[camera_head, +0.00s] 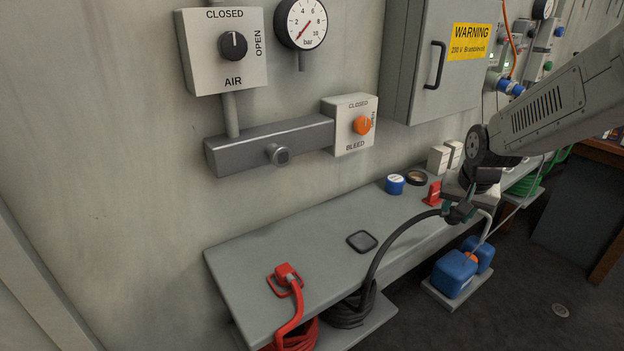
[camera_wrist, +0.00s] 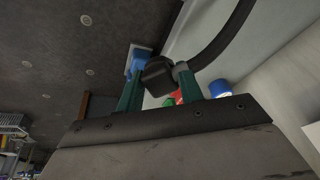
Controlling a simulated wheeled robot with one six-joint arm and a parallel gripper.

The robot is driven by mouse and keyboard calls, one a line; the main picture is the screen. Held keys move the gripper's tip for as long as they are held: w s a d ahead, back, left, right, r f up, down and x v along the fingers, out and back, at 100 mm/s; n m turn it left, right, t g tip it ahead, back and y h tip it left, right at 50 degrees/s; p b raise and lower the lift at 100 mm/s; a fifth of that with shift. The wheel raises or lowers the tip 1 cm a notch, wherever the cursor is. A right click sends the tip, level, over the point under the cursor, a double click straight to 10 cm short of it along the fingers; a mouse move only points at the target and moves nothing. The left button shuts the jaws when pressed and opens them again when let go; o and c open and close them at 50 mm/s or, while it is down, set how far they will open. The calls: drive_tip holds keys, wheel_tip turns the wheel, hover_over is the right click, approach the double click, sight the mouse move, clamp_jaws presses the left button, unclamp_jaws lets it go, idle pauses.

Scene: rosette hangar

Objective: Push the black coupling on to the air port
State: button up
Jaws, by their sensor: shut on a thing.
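The black coupling (camera_wrist: 158,75) is on the end of a thick black hose. My gripper (camera_head: 460,209) is shut on it, with a green finger on each side in the wrist view (camera_wrist: 158,88). It is held above the right part of the grey bench. The black hose (camera_head: 383,245) curves down left to a coil at the bench front. The air port (camera_head: 278,154) is a short dark stub on the grey manifold (camera_head: 240,147) on the wall, up and left of my gripper. The coupling and port are well apart.
A red coupling (camera_head: 286,273) with a red hose rests on the bench (camera_head: 300,245) at front left. A dark square pad (camera_head: 362,241), a blue tape roll (camera_head: 395,184) and a red block (camera_head: 433,193) are also there. AIR (camera_head: 232,46) and BLEED (camera_head: 361,124) knobs flank the manifold.

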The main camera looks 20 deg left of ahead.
drive_tip(key=s+a+n+t+y, duration=0.1)
drive_tip(key=s+a+n+t, duration=0.1)
drive_tip(key=a, duration=0.6)
drive_tip(key=s+a+n+t+y, duration=0.1)
drive_tip(key=s+a+n+y, duration=0.15)
drive_tip(key=a, duration=0.45)
drive_tip(key=n+t+y, duration=0.4)
drive_tip(key=t+y, duration=0.1)
drive_tip(key=y, duration=0.5)
approach(283, 158)
drive_tip(key=shift+s+d+r, duration=0.15)
drive_tip(key=shift+s+d, duration=0.05)
drive_tip(key=shift+s, duration=0.1)
drive_tip(key=shift+h, duration=0.25)
drive_tip(key=shift+x, duration=2.85)
drive_tip(key=shift+w+a, duration=0.35)
drive_tip(key=shift+a, duration=0.05)
